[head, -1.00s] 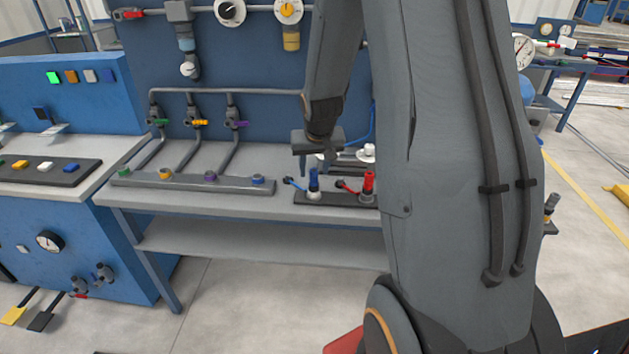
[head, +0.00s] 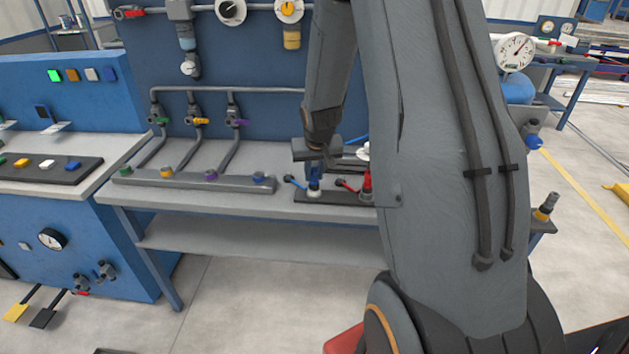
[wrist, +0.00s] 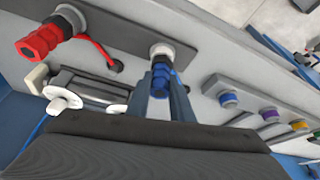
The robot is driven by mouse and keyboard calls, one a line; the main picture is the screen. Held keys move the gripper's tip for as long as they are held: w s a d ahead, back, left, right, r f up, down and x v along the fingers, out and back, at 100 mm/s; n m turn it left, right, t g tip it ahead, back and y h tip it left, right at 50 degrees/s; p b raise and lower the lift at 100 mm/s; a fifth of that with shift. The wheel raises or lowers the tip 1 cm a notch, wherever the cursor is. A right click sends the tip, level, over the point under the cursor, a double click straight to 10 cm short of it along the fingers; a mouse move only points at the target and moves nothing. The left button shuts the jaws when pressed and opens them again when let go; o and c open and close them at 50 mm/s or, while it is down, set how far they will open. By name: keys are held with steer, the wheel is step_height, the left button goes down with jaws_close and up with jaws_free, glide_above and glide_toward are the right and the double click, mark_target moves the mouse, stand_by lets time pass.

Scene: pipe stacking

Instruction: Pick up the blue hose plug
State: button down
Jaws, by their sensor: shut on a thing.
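The blue hose plug (head: 314,187) stands upright in a pale socket on a dark base plate (head: 337,198) on the bench, and also shows in the wrist view (wrist: 161,72). My gripper (head: 314,170) has come down over it from above and is shut on it. In the wrist view the two fingers lie along either side of the plug. The plug's lower end still meets the pale socket ring (wrist: 162,50). In the head view the fingers partly hide the plug's upper part.
A red hose plug (head: 366,181) with a red hose stands just right on the same plate, close to my gripper. A rail (head: 195,183) with several coloured sockets lies to the left. The blue back panel (head: 270,80) rises behind. The lower shelf (head: 260,236) is clear.

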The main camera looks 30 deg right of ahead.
step_height(320, 180, up, 10)
steer(key=shift+b, duration=0.8)
step_height(320, 180, up, 8)
steer(key=p, duration=0.6)
stand_by(0.4)
steer(key=shift+f, duration=0.1)
